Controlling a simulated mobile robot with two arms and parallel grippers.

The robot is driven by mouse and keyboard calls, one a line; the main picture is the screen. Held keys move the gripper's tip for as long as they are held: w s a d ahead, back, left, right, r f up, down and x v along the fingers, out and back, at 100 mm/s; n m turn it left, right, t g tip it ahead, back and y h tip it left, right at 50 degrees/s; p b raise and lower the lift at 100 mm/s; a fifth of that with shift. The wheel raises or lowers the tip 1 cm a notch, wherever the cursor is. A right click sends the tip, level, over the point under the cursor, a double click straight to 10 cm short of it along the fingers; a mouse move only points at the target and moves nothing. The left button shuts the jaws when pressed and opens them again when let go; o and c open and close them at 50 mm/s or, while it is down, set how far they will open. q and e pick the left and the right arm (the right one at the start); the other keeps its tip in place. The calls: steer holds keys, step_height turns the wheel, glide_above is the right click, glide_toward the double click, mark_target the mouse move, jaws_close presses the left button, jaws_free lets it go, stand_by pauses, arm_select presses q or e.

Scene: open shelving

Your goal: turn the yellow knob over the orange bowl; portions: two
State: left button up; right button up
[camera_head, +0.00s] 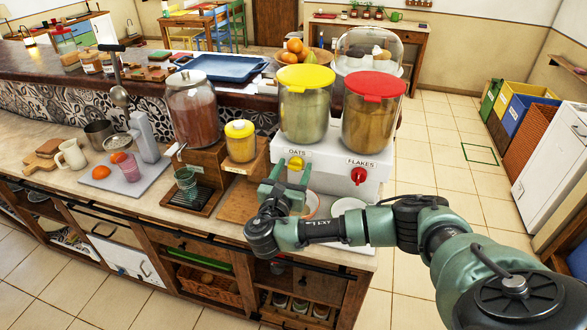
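The oats dispenser (304,112) has a yellow lid and stands on a white base labelled OATS. Its yellow knob (296,163) is on the front of that base. My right gripper (291,173) is just in front of and below the knob. Its two green fingers are apart, with the knob near their tips; I cannot tell whether they touch it. The orange bowl (312,205) is under the dispenser, mostly hidden behind my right gripper and arm, so its contents cannot be seen. My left gripper is not in view.
The flakes dispenser (371,122), with a red lid and red knob (358,176), stands to the right. A white dish (347,206) is below it, partly behind my arm. A yellow-lidded jar (240,142) and a drink dispenser (193,110) stand to the left.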

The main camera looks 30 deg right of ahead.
jaws_close()
steer(key=shift+f+m, duration=0.1)
steer(key=shift+m, duration=0.2)
steer(key=m, duration=0.2)
steer(key=m+b, duration=0.1)
steer(key=shift+s+f+m+b, duration=0.15)
steer(key=shift+m+b, duration=0.15)
steer(key=shift+m, duration=0.1)
steer(key=m+b, duration=0.2)
steer(key=m, duration=0.2)
steer(key=shift+f+m+b, duration=0.1)
steer(key=shift+m+b, duration=0.2)
steer(key=m+b, duration=0.5)
steer(key=m, duration=0.1)
steer(key=shift+d+f, duration=0.1)
steer(key=shift+f, duration=0.05)
steer(key=shift+m+b, duration=1.2)
steer(key=shift+m, duration=0.1)
